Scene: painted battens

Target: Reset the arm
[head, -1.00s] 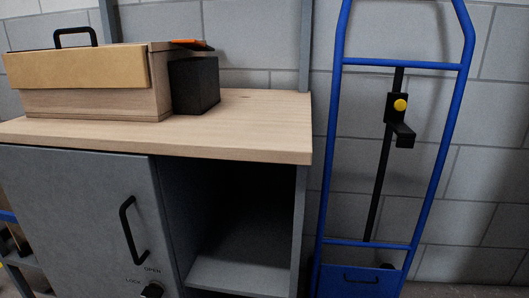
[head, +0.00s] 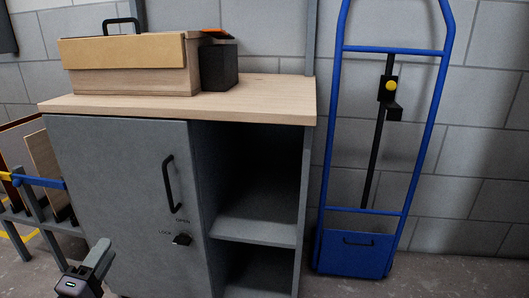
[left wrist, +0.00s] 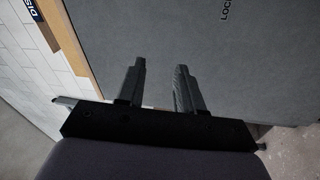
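My left gripper (head: 101,254) shows at the bottom left of the head view, in front of the grey cabinet door (head: 115,200). In the left wrist view its two fingers (left wrist: 162,88) stand apart with nothing between them, facing the grey door panel (left wrist: 200,40). The gripper is open and empty, and I see no clear contact with the door. The door is closed; it has a black handle (head: 168,185) and a dark knob (head: 182,240) beside the words OPEN and LOCK. My right gripper is not in any view.
A wooden box (head: 130,80) with a black handle and a black block (head: 218,66) stand on the wooden top (head: 270,100). Open shelves (head: 255,230) are right of the door. A blue hand truck (head: 355,252) stands at right, a rack with boards (head: 40,170) at left.

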